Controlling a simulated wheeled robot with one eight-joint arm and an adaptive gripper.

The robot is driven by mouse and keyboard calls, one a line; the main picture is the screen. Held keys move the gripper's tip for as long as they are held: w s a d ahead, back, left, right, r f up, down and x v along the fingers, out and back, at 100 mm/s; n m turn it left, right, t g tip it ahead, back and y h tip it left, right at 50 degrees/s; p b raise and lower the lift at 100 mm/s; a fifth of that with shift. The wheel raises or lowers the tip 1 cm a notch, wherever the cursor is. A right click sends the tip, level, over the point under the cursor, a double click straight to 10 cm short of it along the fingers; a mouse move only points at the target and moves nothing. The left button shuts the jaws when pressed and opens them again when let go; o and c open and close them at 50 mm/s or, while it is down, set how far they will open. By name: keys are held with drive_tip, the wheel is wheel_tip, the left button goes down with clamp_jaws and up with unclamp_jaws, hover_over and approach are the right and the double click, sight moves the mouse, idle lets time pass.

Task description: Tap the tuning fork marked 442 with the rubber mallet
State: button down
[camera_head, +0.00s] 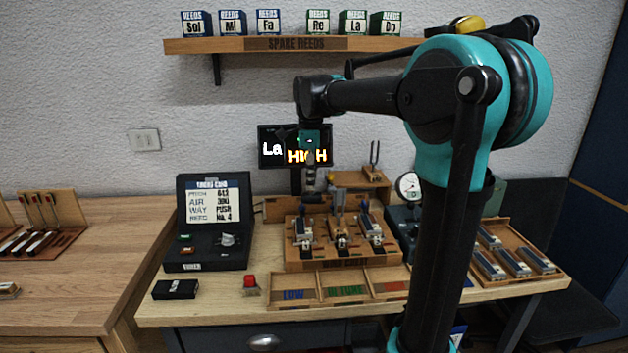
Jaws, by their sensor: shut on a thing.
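One tuning fork (375,155) stands upright on a wooden block (358,184) at the back of the bench, right of the screen. Its marking is too small to read, and no other fork can be made out clearly. My gripper (311,186) points down in front of the screen, above the rear of the wooden reed rack and left of the fork. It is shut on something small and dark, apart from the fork. The held thing is too small and too hidden to identify. I cannot make out the rubber mallet clearly anywhere.
The screen (268,148) reads "La HIGH".

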drive_tip(key=shift+a+r, duration=0.35)
drive_tip(key=shift+r, duration=0.5)
drive_tip(key=shift+a+r, duration=0.3)
drive_tip(key=shift+r, duration=0.5)
drive_tip(key=shift+a+r, duration=0.35)
drive_tip(key=shift+r, duration=0.5)
